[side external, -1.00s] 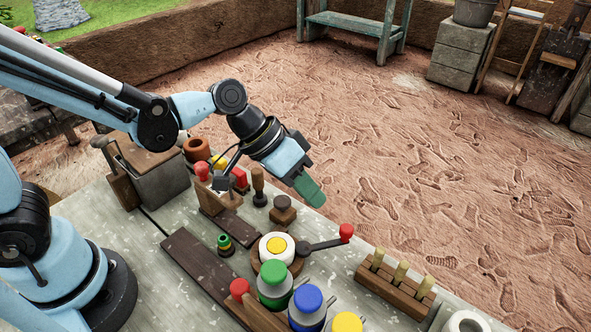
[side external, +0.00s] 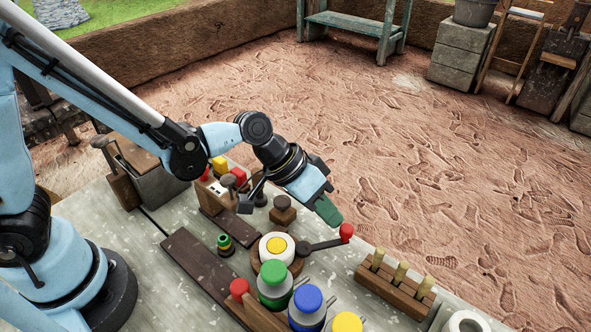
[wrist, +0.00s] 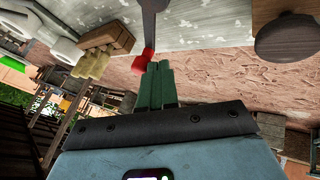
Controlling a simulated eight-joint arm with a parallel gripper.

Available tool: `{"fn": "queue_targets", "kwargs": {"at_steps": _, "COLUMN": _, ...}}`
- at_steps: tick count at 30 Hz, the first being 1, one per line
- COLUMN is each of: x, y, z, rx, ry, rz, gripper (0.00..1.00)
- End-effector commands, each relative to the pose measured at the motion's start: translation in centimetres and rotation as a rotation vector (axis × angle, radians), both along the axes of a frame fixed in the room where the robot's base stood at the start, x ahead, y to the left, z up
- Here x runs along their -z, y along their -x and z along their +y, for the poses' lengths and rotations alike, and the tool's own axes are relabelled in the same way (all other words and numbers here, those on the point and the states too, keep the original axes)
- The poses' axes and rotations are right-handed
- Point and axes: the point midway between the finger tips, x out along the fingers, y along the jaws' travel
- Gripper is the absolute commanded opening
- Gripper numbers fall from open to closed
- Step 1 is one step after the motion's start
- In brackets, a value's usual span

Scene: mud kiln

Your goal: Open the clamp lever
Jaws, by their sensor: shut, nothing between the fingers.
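The clamp lever (side external: 325,244) is a dark grey arm with a red knob (side external: 346,231) at its outer end, reaching right from beside a round white and yellow piece (side external: 277,247) on a wooden base. My gripper (side external: 332,214), with green fingers, is shut and empty just above and left of the knob in the side view. In the wrist view the lever (wrist: 148,22) comes down from the top edge. Its red knob (wrist: 146,58) shows right by the tips of my shut fingers (wrist: 157,68). I cannot tell whether they touch.
Green (side external: 274,285), blue (side external: 307,307) and yellow (side external: 347,322) capped bottles stand in front of the lever. A wooden rack with pegs (side external: 395,287) is to the right. A dark round-topped wooden block (side external: 283,208) stands behind. Beyond the table edge is open earth floor.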

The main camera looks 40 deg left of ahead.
Motion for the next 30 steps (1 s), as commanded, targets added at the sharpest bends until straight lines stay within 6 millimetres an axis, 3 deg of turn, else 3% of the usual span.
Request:
{"fn": "queue_targets", "kwargs": {"at_steps": 20, "x": 0.0, "y": 0.0, "z": -0.7, "rx": 0.118, "ry": 0.0, "rz": 0.001, "gripper": 0.0}}
{"fn": "queue_targets", "kwargs": {"at_steps": 30, "x": 0.0, "y": 0.3, "z": -1.9, "rx": 0.351, "ry": 0.001, "rz": 0.002, "gripper": 0.0}}
